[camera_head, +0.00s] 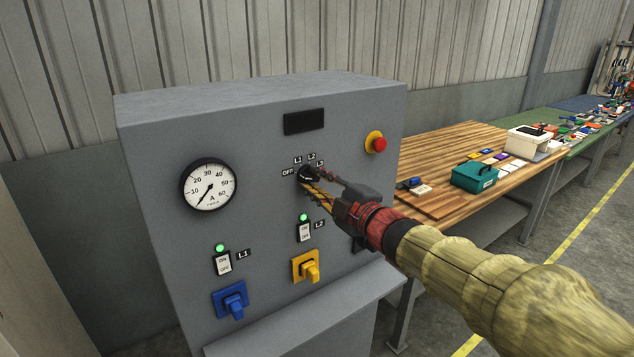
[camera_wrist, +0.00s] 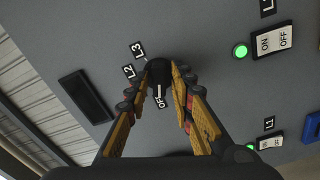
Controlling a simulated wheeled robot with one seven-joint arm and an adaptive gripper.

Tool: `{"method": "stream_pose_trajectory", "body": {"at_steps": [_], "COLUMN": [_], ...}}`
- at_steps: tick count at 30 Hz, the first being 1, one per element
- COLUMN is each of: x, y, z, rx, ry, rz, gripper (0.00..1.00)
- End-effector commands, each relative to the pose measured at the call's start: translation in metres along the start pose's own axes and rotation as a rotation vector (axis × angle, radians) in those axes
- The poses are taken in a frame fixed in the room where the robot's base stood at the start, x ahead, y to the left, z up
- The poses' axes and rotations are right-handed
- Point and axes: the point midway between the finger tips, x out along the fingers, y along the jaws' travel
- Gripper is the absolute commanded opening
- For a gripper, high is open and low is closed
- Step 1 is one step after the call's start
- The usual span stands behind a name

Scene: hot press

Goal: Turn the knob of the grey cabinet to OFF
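The grey cabinet (camera_head: 265,150) stands in front of me, with its black knob (camera_head: 307,174) on the upper front panel. The labels OFF, L1, L2 and L3 are set around the knob. In the wrist view the knob (camera_wrist: 159,71) lies between my fingertips, and a white mark on it lies towards the OFF label (camera_wrist: 161,102). My gripper (camera_wrist: 163,70) has one finger on each side of the knob and looks shut on it, though the contact is partly hidden. It comes from the right in the head view (camera_head: 312,181). The L1 label is hidden in the wrist view.
A wooden workbench (camera_head: 450,147) with a green toolbox (camera_head: 474,176) stands to the right.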

Motion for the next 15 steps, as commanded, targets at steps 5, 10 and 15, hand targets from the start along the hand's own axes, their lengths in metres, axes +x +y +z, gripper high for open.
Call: {"method": "stream_pose_trajectory", "body": {"at_steps": [5, 10, 15], "x": [0.0, 0.0, -0.0082], "y": [0.0006, 0.0007, 0.0015], "z": [-0.0001, -0.0002, 0.0003], "rx": [0.0, 0.0, 0.0], "ry": [0.0, 0.0, -0.001], "rz": [0.001, 0.001, 0.002], "gripper": [0.32, 0.32, 0.32]}}
